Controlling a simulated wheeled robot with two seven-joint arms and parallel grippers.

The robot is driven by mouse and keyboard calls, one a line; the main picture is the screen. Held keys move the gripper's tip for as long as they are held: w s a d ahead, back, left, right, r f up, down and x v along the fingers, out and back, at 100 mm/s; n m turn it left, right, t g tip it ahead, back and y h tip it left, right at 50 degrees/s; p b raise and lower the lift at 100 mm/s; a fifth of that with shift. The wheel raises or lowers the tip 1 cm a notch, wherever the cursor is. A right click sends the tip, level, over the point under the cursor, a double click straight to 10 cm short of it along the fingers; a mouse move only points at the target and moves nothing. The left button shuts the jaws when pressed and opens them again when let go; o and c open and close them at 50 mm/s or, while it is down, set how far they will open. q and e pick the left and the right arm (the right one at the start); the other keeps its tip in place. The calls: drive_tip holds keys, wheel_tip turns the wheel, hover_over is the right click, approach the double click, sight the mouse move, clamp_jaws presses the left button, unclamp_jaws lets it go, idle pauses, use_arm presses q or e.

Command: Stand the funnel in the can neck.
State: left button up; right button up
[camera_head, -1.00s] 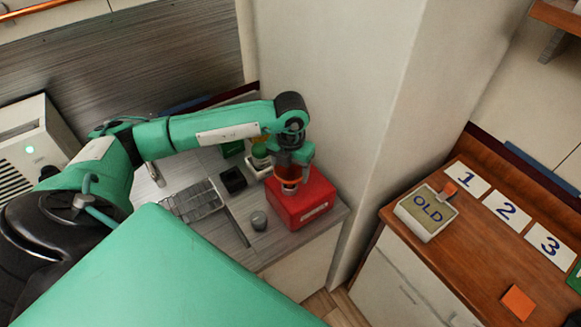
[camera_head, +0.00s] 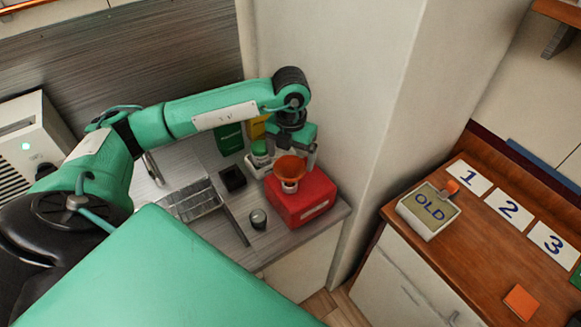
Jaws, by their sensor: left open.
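The red can (camera_head: 312,208) stands on the grey counter near its right end. The orange funnel (camera_head: 291,167) stands upright in the pale can neck (camera_head: 289,187), wide mouth up. My left gripper (camera_head: 296,156) is open just above and behind the funnel, its fingers apart at either side of the rim. I cannot tell whether a finger still touches the funnel. The funnel's spout is hidden inside the neck. My right gripper is not in view.
A small grey cup (camera_head: 258,219) stands left of the can. A black square holder (camera_head: 232,179) and a green-capped container (camera_head: 260,153) are behind it. A wall rises close to the right.

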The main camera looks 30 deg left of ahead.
use_arm(q)
wheel_tip(320, 180, up, 8)
drive_tip(key=b, duration=0.1)
drive_tip(key=shift+f, duration=0.25)
drive_tip(key=shift+s+f, duration=0.1)
drive_tip(key=shift+f, duration=0.05)
